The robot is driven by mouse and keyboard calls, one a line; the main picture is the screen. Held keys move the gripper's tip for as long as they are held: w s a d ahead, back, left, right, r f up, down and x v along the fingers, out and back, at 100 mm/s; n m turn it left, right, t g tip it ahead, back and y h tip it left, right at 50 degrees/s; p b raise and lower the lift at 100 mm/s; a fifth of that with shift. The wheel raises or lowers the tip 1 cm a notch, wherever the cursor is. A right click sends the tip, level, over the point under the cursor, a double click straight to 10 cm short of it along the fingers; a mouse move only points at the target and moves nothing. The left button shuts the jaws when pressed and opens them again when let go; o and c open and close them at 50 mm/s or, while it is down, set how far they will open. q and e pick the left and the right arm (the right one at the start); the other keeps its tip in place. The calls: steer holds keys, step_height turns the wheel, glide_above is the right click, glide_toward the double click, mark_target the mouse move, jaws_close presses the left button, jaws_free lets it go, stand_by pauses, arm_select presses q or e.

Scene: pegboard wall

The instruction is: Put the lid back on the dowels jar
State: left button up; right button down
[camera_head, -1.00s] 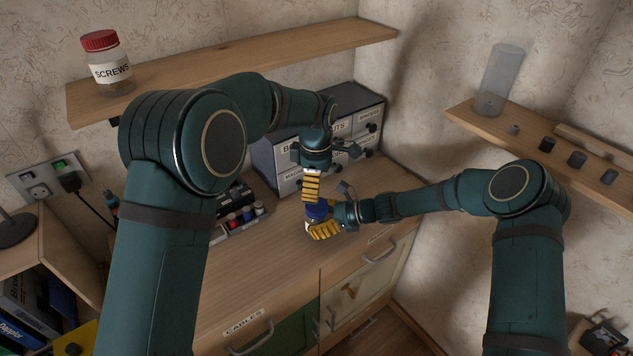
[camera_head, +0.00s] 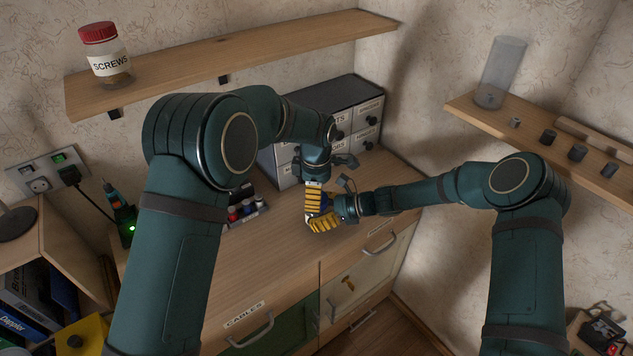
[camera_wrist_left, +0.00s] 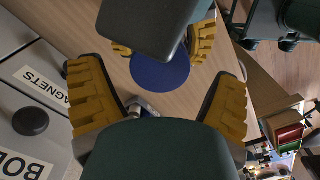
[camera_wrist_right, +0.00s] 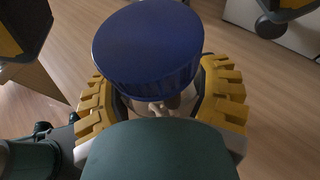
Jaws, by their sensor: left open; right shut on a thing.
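A jar (camera_wrist_right: 160,108) with pale contents stands between the yellow fingers of my right gripper (camera_head: 322,224), which is shut on it. Its blue lid (camera_wrist_right: 147,42) sits at the jar's mouth in the right wrist view; I cannot tell whether it is fully seated. The lid also shows as a blue disc in the left wrist view (camera_wrist_left: 160,72). My left gripper (camera_head: 314,200) is open above the lid, its fingers spread wide on either side and apart from it. In the head view the grippers hide most of the jar and lid.
Grey labelled drawers (camera_head: 345,115) stand behind the grippers. A screws jar (camera_head: 106,58) stands on the upper shelf. The front worktop is clear.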

arm_select(q)
steer(key=shift+f, duration=0.85)
steer(key=c, duration=1.3)
steer(key=m, duration=0.6)
steer(key=shift+m, duration=0.3)
steer(key=o, duration=1.3)
steer(key=shift+r, duration=0.15)
